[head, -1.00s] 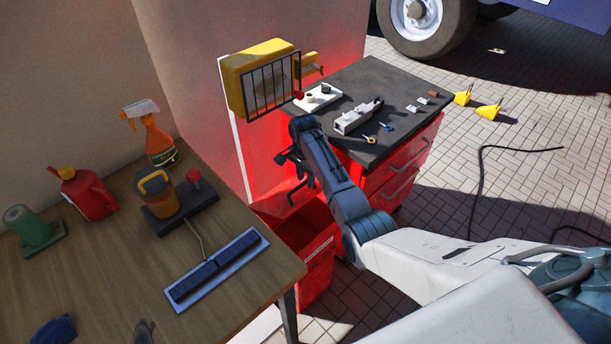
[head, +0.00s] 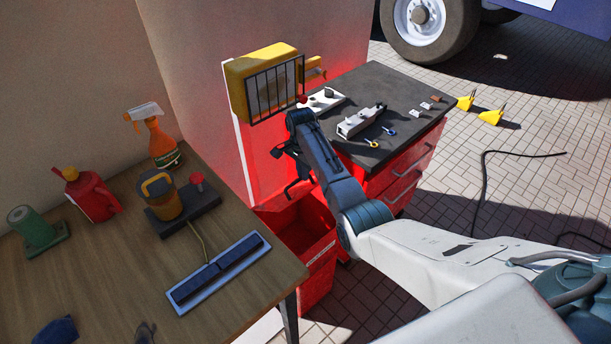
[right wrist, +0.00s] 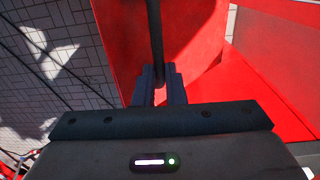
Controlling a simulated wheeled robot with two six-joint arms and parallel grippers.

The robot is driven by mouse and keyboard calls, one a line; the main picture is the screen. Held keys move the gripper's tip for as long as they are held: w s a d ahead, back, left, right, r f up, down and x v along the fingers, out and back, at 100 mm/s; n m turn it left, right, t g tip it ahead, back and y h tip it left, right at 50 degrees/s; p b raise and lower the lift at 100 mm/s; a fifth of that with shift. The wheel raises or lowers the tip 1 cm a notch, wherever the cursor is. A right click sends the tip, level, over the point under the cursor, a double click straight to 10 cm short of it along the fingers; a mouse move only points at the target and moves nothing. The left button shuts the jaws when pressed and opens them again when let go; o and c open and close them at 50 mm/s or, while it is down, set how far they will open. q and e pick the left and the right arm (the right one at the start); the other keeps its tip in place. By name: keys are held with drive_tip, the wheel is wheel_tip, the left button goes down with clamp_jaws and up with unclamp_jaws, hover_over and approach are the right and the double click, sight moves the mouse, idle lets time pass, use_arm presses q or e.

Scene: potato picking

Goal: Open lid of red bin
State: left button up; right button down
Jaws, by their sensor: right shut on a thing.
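The red bin (head: 318,265) stands on the floor between the wooden table and the dark-topped cabinet, and its open top shows a dark inside. My right gripper (head: 288,168) is above the back of the bin, by the red-lit wall. In the right wrist view, its fingers (right wrist: 160,84) are shut on a dark bar (right wrist: 155,35), which looks like the lid's handle. A red panel (right wrist: 115,40) lies behind the bar, probably the lid, tilted up. In the head view the lid is hard to tell from the red wall. My left gripper is not in view.
The wooden table (head: 110,290) at left holds a spray bottle (head: 156,137), a red can (head: 92,195) and other items. The cabinet (head: 405,85) with tools on top stands close to the right of my arm. A yellow caged lamp (head: 265,80) is above the gripper.

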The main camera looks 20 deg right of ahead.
drive_tip(key=c, duration=1.5)
unclamp_jaws()
drive_tip(key=shift+f, duration=0.15)
